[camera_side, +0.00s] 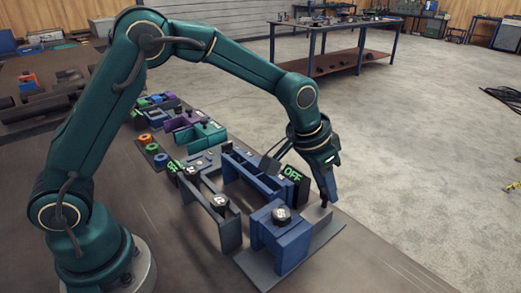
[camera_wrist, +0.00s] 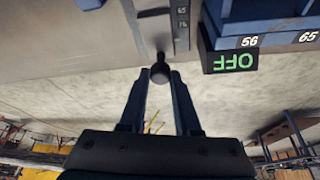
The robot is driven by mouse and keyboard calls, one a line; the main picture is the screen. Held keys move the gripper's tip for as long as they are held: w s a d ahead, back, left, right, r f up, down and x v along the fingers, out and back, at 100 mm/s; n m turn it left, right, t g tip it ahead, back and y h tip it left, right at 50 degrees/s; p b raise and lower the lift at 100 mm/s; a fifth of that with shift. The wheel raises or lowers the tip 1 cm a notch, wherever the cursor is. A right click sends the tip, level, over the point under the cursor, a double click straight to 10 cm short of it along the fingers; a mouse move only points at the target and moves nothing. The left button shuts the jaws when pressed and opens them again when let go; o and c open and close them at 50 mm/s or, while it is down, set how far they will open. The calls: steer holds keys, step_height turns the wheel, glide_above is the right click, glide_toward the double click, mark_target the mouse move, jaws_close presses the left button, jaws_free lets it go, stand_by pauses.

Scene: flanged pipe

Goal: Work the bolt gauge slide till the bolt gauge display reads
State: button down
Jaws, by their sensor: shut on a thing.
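My gripper (camera_side: 326,203) reaches down at the right end of the blue fixture's grey base plate. In the wrist view, my gripper (camera_wrist: 161,77) is shut on a dark round knob (camera_wrist: 160,70), which I take to be the bolt gauge slide's. The knob's stem meets a grey strip (camera_wrist: 181,28) marked with small numbers. The nearby display (camera_side: 291,174) shows green OFF; it appears upside down in the wrist view (camera_wrist: 233,62). In the side view the knob is mostly hidden by the fingertips.
A blue block (camera_side: 283,243) with a round dark-topped part stands left of my gripper. A grey fixture (camera_side: 215,207) and a second OFF display (camera_side: 174,166) are farther left. Colored blocks and rings lie beyond. The bench's right edge is close to my gripper.

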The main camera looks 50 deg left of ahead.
mark_target(306, 215)
steer(key=shift+s, duration=1)
steer(key=c, duration=0.6)
jaws_free()
steer(key=shift+v, duration=2.6)
